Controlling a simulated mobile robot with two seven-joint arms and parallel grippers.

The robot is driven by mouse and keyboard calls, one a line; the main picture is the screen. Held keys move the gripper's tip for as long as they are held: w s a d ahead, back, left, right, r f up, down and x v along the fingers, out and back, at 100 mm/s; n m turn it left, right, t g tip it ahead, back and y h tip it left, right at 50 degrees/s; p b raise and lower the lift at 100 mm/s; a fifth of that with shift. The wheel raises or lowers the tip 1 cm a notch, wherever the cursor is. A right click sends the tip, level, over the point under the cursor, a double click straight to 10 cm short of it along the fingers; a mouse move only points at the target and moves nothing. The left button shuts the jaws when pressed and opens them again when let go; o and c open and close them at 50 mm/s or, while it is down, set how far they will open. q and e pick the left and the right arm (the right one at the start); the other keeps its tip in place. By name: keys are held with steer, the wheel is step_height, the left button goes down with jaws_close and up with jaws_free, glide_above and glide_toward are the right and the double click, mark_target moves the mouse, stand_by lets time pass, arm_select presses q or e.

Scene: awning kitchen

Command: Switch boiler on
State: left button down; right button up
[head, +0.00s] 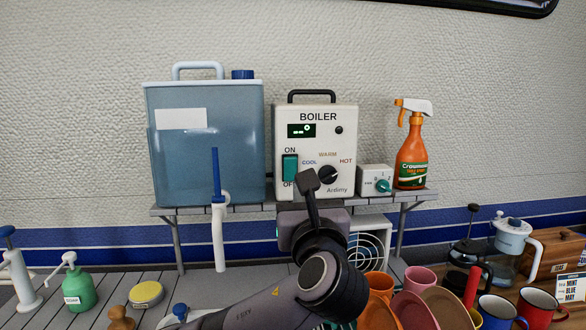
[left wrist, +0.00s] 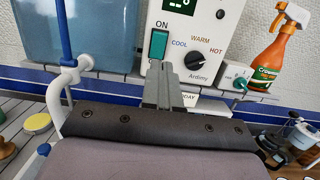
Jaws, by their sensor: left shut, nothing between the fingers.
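The boiler (head: 342,150) is a white box with a black handle on the shelf. Its green rocker switch (head: 290,168) sits at the front left between the words ON and OFF. The switch also shows in the left wrist view (left wrist: 159,45); I cannot tell which way it is tipped. A black temperature knob (head: 328,174) is to its right. My left gripper (head: 306,178) is shut and empty, its tips in front of the boiler's lower front, just right of and below the switch. In the left wrist view its fingers (left wrist: 161,68) point at the switch's lower end; contact is unclear. My right gripper is not in view.
A blue water tank (head: 205,150) stands left of the boiler, with a white and blue tap (head: 219,220) in front. A small dial box (head: 372,180) and an orange spray bottle (head: 411,155) stand right. Cups and plates (head: 415,309) crowd the counter below.

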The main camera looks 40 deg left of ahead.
mark_target(290, 162)
arm_select(q)
steer(key=p+x, duration=0.1)
steer(key=x, duration=1)
steer(key=shift+s+a, duration=0.1)
steer(key=shift+a, duration=0.1)
